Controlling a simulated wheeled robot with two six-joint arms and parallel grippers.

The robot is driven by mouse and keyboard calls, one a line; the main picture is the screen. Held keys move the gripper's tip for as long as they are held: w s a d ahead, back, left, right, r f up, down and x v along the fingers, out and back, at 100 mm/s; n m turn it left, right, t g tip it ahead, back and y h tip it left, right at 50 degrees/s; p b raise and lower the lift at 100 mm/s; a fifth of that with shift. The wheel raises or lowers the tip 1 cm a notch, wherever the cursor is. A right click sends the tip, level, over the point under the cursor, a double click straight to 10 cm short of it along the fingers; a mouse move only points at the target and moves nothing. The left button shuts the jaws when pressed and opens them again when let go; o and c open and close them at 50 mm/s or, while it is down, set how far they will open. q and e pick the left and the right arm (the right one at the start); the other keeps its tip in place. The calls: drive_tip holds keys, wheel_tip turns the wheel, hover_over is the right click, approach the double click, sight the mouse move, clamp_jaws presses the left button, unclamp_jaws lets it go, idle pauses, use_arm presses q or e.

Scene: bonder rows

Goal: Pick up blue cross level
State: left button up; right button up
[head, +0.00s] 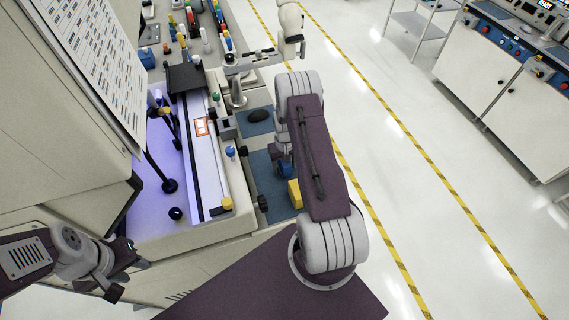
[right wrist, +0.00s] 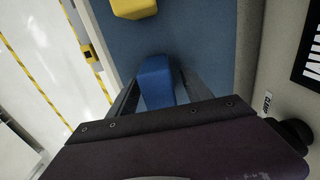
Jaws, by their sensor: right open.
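The blue block-shaped piece (right wrist: 155,80), which I take as the blue cross level, lies on a blue mat (right wrist: 200,30) in the right wrist view. My right gripper (right wrist: 160,92) is open, with one finger on either side of the blue piece; whether they touch it I cannot tell. In the head view the blue piece (head: 284,169) shows only partly beside my right arm, and my right gripper (head: 279,158) is mostly hidden by the arm. My left gripper (head: 128,276) is at the lower left, its fingers apart and empty, near the machine's front.
A yellow block (right wrist: 133,7) lies on the same mat; it also shows in the head view (head: 295,193). A dark oval object (head: 258,115) lies on another mat further back. The machine bed (head: 188,150) with knobs is left of the mats. Open floor (head: 400,130) lies to the right.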

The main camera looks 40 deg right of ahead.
drive_tip(key=shift+f, duration=0.2)
drive_tip(key=shift+w+f, duration=0.15)
drive_tip(key=shift+d, duration=0.1)
drive_tip(key=c, duration=0.5)
clamp_jaws()
